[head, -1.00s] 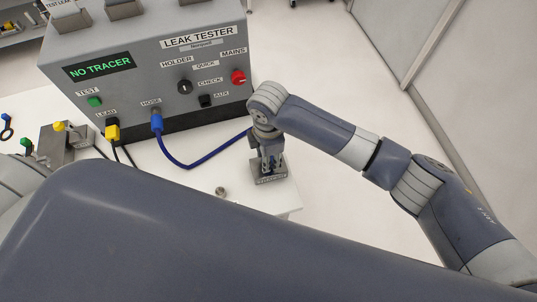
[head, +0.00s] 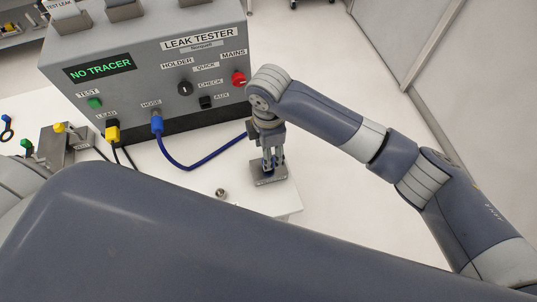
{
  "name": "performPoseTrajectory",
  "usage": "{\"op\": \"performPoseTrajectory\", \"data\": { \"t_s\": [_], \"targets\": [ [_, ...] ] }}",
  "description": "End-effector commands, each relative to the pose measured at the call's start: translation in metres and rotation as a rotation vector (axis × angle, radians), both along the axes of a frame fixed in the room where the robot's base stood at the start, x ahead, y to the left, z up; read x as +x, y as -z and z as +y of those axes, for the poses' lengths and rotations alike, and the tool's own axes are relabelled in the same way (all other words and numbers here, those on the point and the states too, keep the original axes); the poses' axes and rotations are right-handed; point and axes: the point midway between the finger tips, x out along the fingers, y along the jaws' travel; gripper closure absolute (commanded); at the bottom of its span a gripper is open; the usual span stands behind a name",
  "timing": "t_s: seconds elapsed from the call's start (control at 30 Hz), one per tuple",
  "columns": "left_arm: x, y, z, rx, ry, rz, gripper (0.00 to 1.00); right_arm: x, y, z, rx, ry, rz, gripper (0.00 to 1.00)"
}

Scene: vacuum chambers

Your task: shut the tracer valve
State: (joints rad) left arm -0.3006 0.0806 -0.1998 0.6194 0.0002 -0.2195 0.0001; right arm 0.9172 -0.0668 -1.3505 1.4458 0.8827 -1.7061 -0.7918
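No valve label is readable, so I cannot tell for sure which part is the tracer valve. A grey block with a yellow knob (head: 58,128) stands at the left of the table, left of the leak tester (head: 150,60). A green knob (head: 27,144) shows beside it. The tester's display reads NO TRACER. My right gripper (head: 271,166) points down over a small grey holder (head: 268,178) at the table's right corner. Some blue shows between its fingers; I cannot tell whether they grip it. My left gripper is out of view.
A blue hose (head: 190,167) runs from the tester to behind my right gripper, where its end is hidden. A yellow plug (head: 112,132) sits in the LEAD socket. A small metal fitting (head: 221,193) lies on the white table (head: 205,180). My own arm covers the foreground.

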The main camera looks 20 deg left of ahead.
Motion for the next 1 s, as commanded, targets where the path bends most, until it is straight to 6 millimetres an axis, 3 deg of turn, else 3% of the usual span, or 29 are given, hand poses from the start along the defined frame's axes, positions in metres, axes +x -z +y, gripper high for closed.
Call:
{"op": "performPoseTrajectory", "data": {
  "t_s": [0.2,0.4,1.0],
  "targets": [
    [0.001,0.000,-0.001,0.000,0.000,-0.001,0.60,0.000,-0.047,0.001,0.003,-0.002,-0.002,0.49],
    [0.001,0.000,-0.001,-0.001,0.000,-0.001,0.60,0.000,-0.070,0.001,0.001,-0.001,0.000,0.49],
    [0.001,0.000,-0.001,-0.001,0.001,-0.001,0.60,0.000,-0.074,0.000,0.000,-0.001,0.000,0.49]
  ]
}}
